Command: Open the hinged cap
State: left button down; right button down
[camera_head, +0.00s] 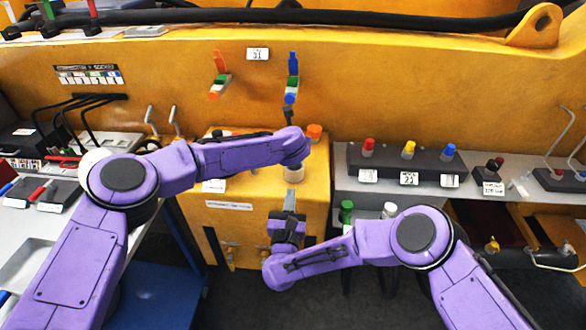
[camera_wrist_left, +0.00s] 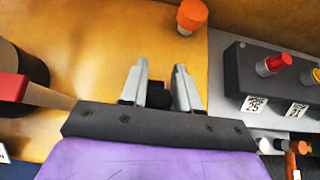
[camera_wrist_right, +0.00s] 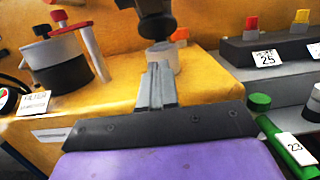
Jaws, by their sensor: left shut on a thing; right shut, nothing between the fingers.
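A pale cylindrical neck (camera_wrist_right: 163,58) stands on the yellow housing (camera_head: 225,220); it also shows in the head view (camera_head: 294,174). A black part (camera_wrist_right: 155,18), apparently the cap, is above it in the right wrist view. My left gripper (camera_wrist_left: 160,70) is shut on a black piece (camera_wrist_left: 158,97), probably this cap. In the head view, my left wrist hides these fingers and most of the cap. The hinge is not clear in any view. My right gripper (camera_wrist_right: 160,68) is shut and empty, its tips close in front of the neck; contact is unclear.
An orange knob (camera_head: 314,131) is just behind the neck. A black-and-white filter (camera_wrist_right: 62,72) with red-topped parts stands left of it in the right wrist view. A dark block (camera_head: 400,163) with red, yellow and blue knobs is right. A green-capped part (camera_head: 346,211) is near my right forearm.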

pick_arm(q)
jog(key=shift+f, duration=0.1)
pick_arm(e)
jog(key=w, duration=0.3)
jog(key=w+r, duration=0.1)
jog(key=w, duration=0.1)
jog(key=shift+w, duration=0.35)
jog(key=shift+w+r, duration=0.35)
jog(key=shift+r, duration=0.2)
jog(key=shift+w+r, duration=0.3)
jog(key=shift+r, duration=0.2)
jog(key=shift+w+r, duration=0.35)
jog(key=shift+r, duration=0.15)
jog(key=shift+r, duration=0.1)
